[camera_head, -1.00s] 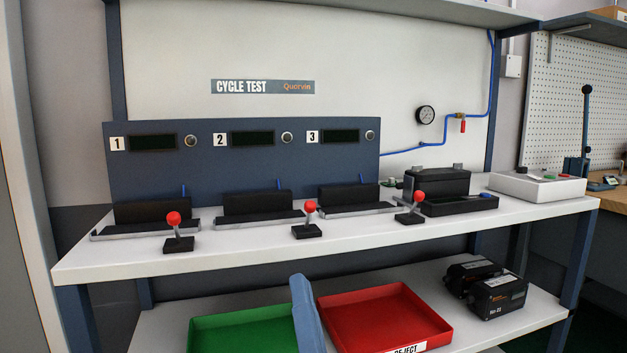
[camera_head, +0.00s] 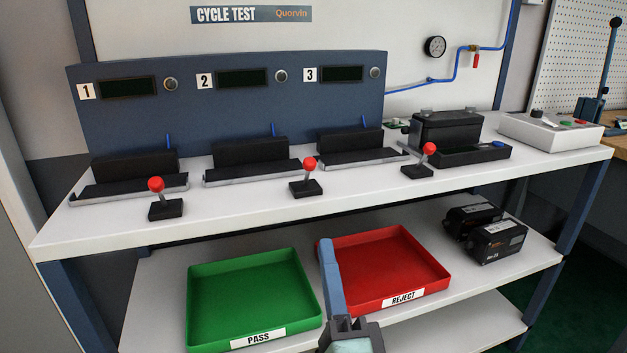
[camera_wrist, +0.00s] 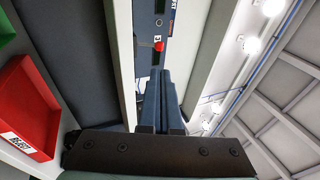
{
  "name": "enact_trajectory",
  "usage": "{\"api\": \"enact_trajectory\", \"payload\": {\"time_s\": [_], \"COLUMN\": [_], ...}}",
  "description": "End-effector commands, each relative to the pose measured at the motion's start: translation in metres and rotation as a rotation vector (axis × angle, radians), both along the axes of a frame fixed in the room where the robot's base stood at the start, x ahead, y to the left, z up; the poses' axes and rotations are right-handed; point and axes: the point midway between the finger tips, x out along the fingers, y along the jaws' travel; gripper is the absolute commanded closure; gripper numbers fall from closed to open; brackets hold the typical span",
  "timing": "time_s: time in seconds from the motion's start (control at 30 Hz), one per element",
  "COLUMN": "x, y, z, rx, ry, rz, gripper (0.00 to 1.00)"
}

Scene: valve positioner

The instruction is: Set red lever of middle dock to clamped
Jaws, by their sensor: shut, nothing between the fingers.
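The middle dock (camera_head: 250,160), labelled 2, is a dark block on a tray on the white bench. Its lever, with a red ball knob (camera_head: 309,164) on a black base (camera_head: 306,189), stands at the dock's front right; the knob leans slightly right and back in the head view. My gripper (camera_head: 326,246) is in front of and below the bench edge, its blue fingers pointing up, apart from the lever. In the wrist view the fingers (camera_wrist: 161,74) are together and empty. A red knob (camera_wrist: 158,46) shows beyond the fingertips; I cannot tell which lever it is.
Similar levers stand by dock 1 (camera_head: 156,184) and dock 3 (camera_head: 429,148). The bench's front edge (camera_head: 250,227) lies between my gripper and the levers. Below are a green PASS tray (camera_head: 205,330), a red REJECT tray (camera_head: 385,250) and black units (camera_head: 495,242).

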Motion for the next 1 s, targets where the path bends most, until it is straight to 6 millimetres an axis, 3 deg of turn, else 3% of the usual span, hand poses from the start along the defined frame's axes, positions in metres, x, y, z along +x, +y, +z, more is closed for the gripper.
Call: {"api": "enact_trajectory", "payload": {"time_s": [0.6,1.0], "x": [0.100,0.117], "y": [0.015,0.018], "z": [0.045,0.051], "rx": [-0.002,-0.001], "ry": [-0.003,-0.002], "rz": [0.000,0.000], "gripper": [1.00,1.00]}}
